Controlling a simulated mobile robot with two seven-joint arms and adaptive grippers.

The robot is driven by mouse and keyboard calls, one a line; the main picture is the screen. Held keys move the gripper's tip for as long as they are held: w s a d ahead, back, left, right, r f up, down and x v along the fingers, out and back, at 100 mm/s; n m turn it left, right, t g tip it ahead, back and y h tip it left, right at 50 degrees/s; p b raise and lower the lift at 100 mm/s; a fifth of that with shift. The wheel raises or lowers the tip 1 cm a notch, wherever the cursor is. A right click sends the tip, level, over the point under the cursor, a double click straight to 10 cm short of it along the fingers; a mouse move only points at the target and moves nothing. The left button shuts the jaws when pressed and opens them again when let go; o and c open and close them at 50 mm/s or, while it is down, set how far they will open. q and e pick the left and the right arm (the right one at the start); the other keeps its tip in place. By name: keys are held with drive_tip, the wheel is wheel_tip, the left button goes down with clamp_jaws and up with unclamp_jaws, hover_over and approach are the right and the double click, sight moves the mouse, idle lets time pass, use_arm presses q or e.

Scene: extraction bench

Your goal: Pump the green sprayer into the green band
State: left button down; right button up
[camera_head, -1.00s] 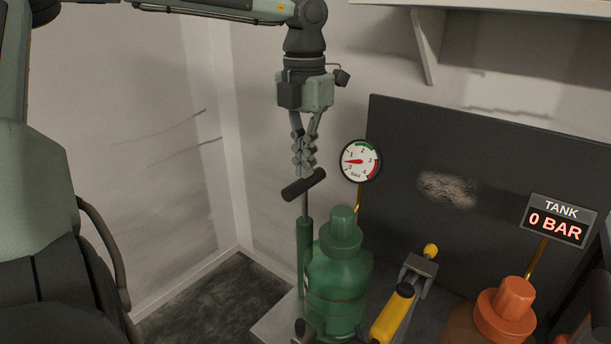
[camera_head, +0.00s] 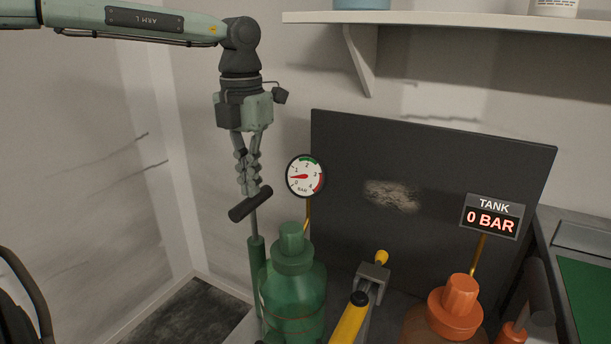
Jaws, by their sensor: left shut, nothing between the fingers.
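The green sprayer (camera_head: 292,288) stands at the lower middle, with its green pump tube (camera_head: 257,275) on its left. The dark crossbar handle (camera_head: 250,205) is raised on a thin rod above the tube and lies tilted in the picture. My left gripper (camera_head: 249,190) points down from above, shut and empty, its fingertips at the top of the handle; I cannot tell if they touch. The round gauge (camera_head: 305,177) has a green band at its top near 2; its red needle points left, between 0 and 1. My right gripper is not in view.
A yellow-gripped lever (camera_head: 350,318) stands right of the green sprayer. An orange-capped vessel (camera_head: 455,310) is further right, below the tank display (camera_head: 491,218) reading 0 BAR. A dark panel (camera_head: 430,170) stands behind, under a shelf (camera_head: 450,30).

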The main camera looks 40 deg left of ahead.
sight(252, 209)
use_arm(q)
drive_tip(key=shift+f, duration=0.1)
wheel_tip(252, 209, down, 5)
drive_tip(key=b, duration=0.4)
drive_tip(key=shift+f+b, duration=0.15)
drive_tip(key=shift+b, duration=0.15)
drive_tip(key=shift+r+p, duration=1.7)
drive_tip(key=shift+r, duration=0.95)
wheel_tip(252, 209, down, 6)
drive_tip(key=b, duration=0.4)
drive_tip(key=shift+r+b, duration=0.15)
drive_tip(key=shift+b, duration=0.25)
drive_tip(key=shift+r+p, duration=1.95)
drive_tip(key=shift+r, duration=0.9)
